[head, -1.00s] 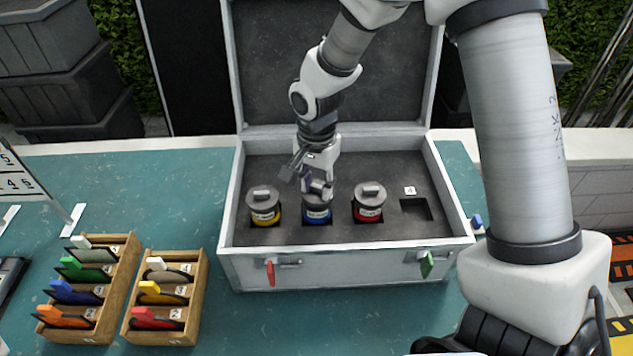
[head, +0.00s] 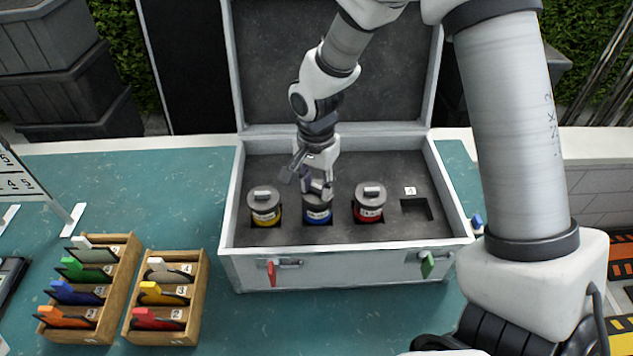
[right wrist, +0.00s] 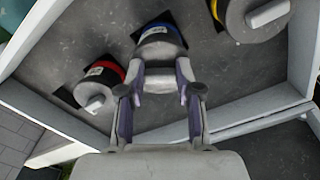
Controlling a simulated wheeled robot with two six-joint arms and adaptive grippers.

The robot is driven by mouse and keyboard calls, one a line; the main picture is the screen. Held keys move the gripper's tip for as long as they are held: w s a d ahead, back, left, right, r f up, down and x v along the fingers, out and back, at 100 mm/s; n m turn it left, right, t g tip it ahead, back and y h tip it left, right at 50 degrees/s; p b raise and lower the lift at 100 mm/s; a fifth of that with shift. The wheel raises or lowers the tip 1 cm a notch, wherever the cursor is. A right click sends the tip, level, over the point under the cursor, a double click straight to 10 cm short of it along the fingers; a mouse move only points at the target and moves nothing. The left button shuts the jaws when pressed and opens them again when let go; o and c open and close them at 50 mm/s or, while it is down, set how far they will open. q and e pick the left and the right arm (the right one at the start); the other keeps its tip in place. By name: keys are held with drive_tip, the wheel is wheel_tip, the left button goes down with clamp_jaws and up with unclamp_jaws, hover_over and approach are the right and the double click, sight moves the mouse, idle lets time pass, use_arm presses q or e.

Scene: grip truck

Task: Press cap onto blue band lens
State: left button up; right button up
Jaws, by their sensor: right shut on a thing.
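The blue band lens (head: 318,214) stands upright in the case's foam, between the yellow band lens (head: 265,212) and the red band lens (head: 369,206). My right gripper (head: 318,190) is directly over the blue band lens and shut on the grey cap at its top. In the right wrist view, the fingertips (right wrist: 160,78) close around the cap, with the blue band (right wrist: 157,32) just beyond. The gripper hides much of the cap, so I cannot tell how fully it is seated. My left gripper is out of view.
The open case (head: 350,258) has a raised lid (head: 335,60) behind. An empty numbered slot (head: 416,208) is at its right. Two wooden racks (head: 125,290) (head: 200,290) hold coloured filters at left. The table in front of the case is clear.

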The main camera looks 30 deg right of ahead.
sight(316, 188)
drive_tip(key=shift+f, duration=0.6)
idle(0.8)
drive_tip(key=o, duration=1.4)
drive_tip(key=shift+r+p, duration=2.85)
drive_tip(key=shift+r, duration=0.7)
clamp_jaws()
